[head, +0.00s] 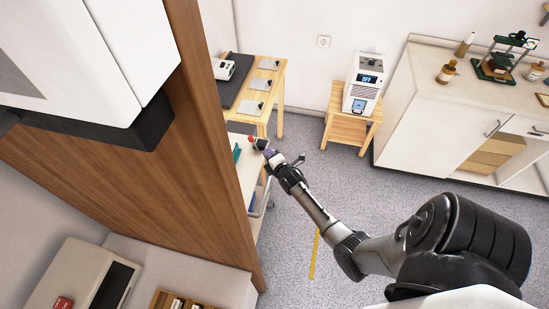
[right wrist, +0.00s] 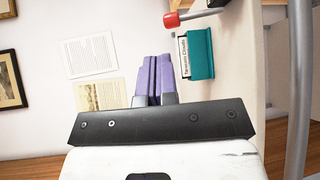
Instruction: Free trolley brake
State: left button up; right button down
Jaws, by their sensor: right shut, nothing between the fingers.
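My right arm reaches across to a white trolley (head: 246,176), partly hidden behind the brown wooden panel. My right gripper (head: 268,153) is beside the trolley's far end. In the right wrist view its purple fingers (right wrist: 153,60) are together and empty. A lever with a red knob (right wrist: 171,19) and a dark rod is near the fingertips in that view, apart from them. The red knob (head: 251,139) also shows small in the head view, near the gripper. I cannot tell the lever's position. My left gripper is not in view.
A teal box (right wrist: 199,54) with a label is close to my fingers. The wooden panel (head: 150,130) stands left of the arm. A wooden table (head: 258,97) and a stool with a white device (head: 362,84) are farther back. Grey floor (head: 300,180) is open to the right.

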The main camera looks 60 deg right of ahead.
jog(key=shift+r+v, duration=0.2)
jog(key=shift+v, duration=1.05)
jog(key=shift+r+v, duration=0.25)
jog(key=shift+v, duration=0.95)
jog(key=shift+w, duration=0.1)
